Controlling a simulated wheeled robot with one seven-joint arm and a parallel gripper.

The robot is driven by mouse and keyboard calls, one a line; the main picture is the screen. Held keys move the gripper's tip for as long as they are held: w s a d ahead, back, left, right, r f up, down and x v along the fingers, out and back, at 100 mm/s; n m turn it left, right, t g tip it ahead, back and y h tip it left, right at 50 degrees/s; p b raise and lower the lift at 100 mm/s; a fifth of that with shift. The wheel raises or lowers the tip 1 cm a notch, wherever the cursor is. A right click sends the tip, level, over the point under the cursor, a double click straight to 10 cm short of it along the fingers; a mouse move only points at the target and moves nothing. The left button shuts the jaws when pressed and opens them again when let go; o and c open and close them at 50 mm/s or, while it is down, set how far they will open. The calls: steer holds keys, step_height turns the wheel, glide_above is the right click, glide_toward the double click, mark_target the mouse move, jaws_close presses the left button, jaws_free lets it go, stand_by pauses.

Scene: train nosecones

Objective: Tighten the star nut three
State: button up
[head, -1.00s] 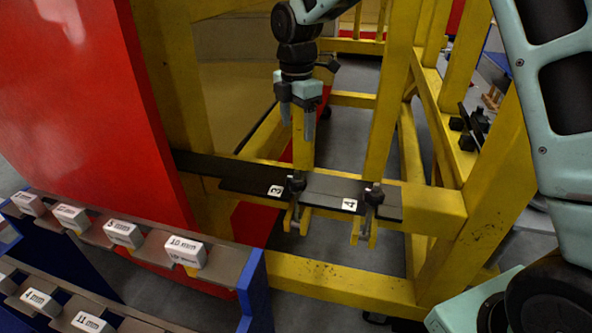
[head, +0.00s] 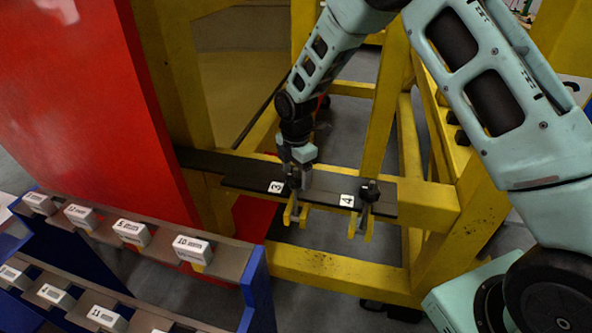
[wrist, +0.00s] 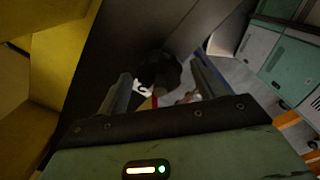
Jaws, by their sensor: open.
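The label 3 (head: 276,187) is on the black plate (head: 325,188) across the yellow frame. Star nut three beside it is mostly hidden by my gripper in the head view. In the wrist view a dark knob-like shape, apparently star nut three (wrist: 160,70), lies between and beyond the fingertips. My gripper (head: 299,187) is open, pointing down right at the nut's place; it also shows in the wrist view (wrist: 165,85). Whether the fingers touch the nut is not clear.
Star nut four (head: 370,189) stands to the right, next to the label 4 (head: 347,201). A yellow post (head: 382,120) rises behind the plate. A red panel (head: 75,110) is at the left. A blue rack (head: 257,290) with labelled holders is at the lower left.

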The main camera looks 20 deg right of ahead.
steer(key=c, duration=1)
